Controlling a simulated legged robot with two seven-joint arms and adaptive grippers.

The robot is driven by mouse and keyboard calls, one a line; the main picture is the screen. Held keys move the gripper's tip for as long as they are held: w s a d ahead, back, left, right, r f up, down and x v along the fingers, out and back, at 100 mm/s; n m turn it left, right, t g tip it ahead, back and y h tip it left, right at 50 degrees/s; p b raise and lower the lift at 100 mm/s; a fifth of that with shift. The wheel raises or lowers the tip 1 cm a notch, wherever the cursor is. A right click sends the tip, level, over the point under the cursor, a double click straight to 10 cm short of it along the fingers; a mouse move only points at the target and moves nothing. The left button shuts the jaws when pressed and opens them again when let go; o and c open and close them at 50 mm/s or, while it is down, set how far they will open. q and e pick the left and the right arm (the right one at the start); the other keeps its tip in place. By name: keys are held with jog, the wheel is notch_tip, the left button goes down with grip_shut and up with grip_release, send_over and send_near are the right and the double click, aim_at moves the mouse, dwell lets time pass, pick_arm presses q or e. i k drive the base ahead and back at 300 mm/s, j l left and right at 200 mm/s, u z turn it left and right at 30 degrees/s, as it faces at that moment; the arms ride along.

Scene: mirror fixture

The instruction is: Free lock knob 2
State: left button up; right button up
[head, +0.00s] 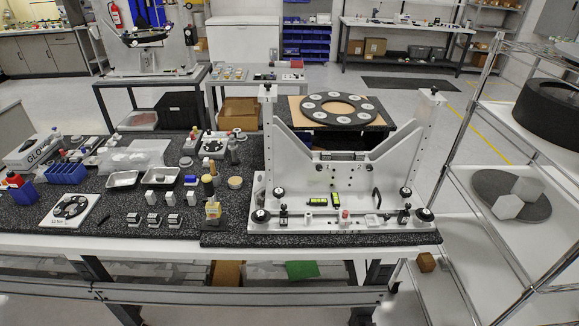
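The white mirror fixture (330,224) stands on the dark speckled bench, with two upright posts and a V-shaped cradle between them. Round black knobs sit low on it: two at the left, an outer knob (260,215) and an inner knob (279,192), and two at the right, an inner knob (406,192) and an outer knob (424,214). A small black knob tops the left post (268,88) and another tops the right post (434,90). Neither gripper is in view.
A black ring with white discs (339,108) lies on a table behind the fixture. Trays (158,178), small blocks and bottles crowd the bench left of the fixture. A wire shelf (510,190) stands close at the right. The floor beyond is mostly clear.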

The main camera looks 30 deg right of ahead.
aim_at(425, 215)
jog(key=k+l+z, duration=0.15)
jog(key=l, duration=0.45)
jog(key=k+l+z, duration=0.2)
jog(key=l, duration=0.45)
jog(key=l+z, duration=0.15)
jog(key=l, duration=0.5)
